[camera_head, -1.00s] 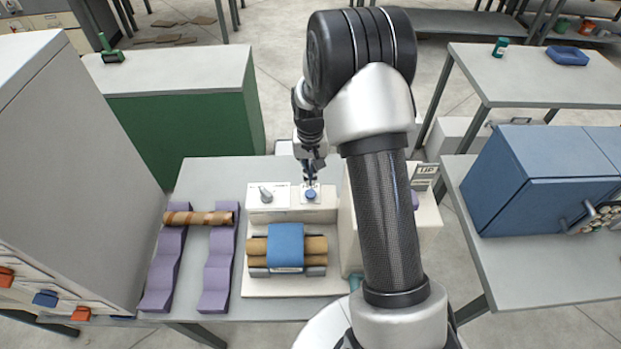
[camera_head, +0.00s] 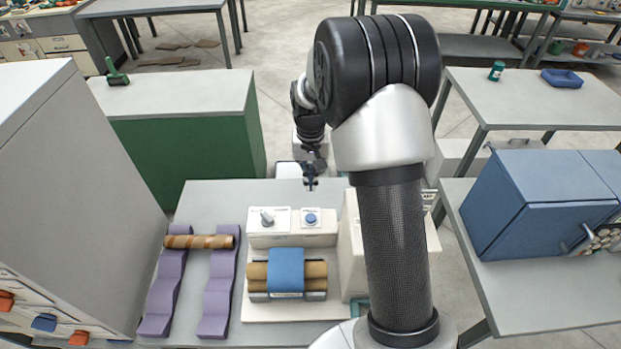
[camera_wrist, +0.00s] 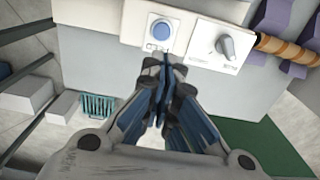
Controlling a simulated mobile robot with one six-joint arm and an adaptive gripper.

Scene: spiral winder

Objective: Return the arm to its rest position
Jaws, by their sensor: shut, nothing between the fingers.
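My gripper (camera_head: 310,185) hangs shut and empty above the back edge of the table, behind the winder. In the wrist view the closed fingers (camera_wrist: 163,68) point toward the blue push button (camera_wrist: 160,30) and stand apart from it. My arm rises in front of the winder's right side and hides part of the cream housing there.
Two purple cradles (camera_head: 215,300) hold a brown striped tube (camera_head: 199,242) left of the winder. A grey cabinet (camera_head: 75,190) stands at far left, a green cabinet (camera_head: 190,150) behind. A blue cabinet (camera_head: 530,205) is on the right table. Open floor lies behind the table.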

